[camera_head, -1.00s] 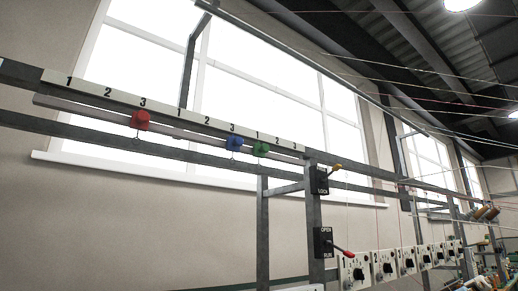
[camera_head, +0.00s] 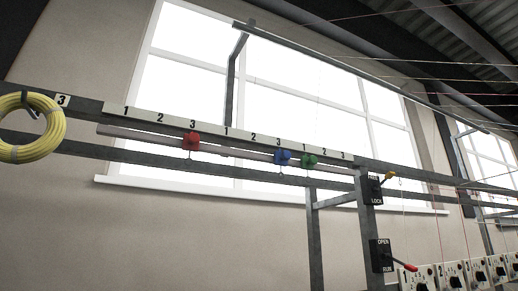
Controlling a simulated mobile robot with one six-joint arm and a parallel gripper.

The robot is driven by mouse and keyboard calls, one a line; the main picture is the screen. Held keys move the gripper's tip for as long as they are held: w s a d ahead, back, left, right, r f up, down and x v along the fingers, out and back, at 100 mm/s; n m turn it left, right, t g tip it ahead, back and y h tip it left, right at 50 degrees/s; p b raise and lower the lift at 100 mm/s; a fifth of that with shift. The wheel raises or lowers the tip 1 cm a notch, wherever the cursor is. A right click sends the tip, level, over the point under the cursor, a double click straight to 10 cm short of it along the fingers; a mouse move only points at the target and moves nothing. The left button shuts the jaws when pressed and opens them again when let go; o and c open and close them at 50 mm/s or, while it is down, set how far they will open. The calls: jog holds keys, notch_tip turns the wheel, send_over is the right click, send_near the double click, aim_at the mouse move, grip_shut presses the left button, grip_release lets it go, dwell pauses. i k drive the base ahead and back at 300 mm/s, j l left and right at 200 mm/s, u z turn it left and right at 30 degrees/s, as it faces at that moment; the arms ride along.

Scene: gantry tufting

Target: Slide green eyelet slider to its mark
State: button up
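The green eyelet slider (camera_head: 309,161) hangs on a thin pale rail (camera_head: 240,152), just below the 1 of the right-hand 1-2-3 group on the white number strip (camera_head: 210,130). The blue slider (camera_head: 282,158) sits close to its left, near the 3 of the middle group. The red slider (camera_head: 190,141) is farther left, under the 3 of the left group. No mark other than the printed numbers can be made out for the green slider. My gripper is not in view.
A FREE/LOCK lever plate (camera_head: 374,188) with a yellow handle stands right of the rail. An OPEN/RUN plate (camera_head: 381,256) with a red handle is below it. A yellow coil (camera_head: 51,146) hangs at left. Numbered dial boxes (camera_head: 453,276) line the lower right.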

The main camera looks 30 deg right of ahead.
aim_at(306, 163)
jog(key=k+l+z, duration=0.15)
jog(key=z, duration=0.25)
jog(key=k+l+z, duration=0.1)
jog(key=l+z, duration=0.2)
jog(key=z, duration=0.15)
jog(key=k+l+z, duration=0.1)
jog(key=l+z, duration=0.3)
jog(key=j, duration=0.1)
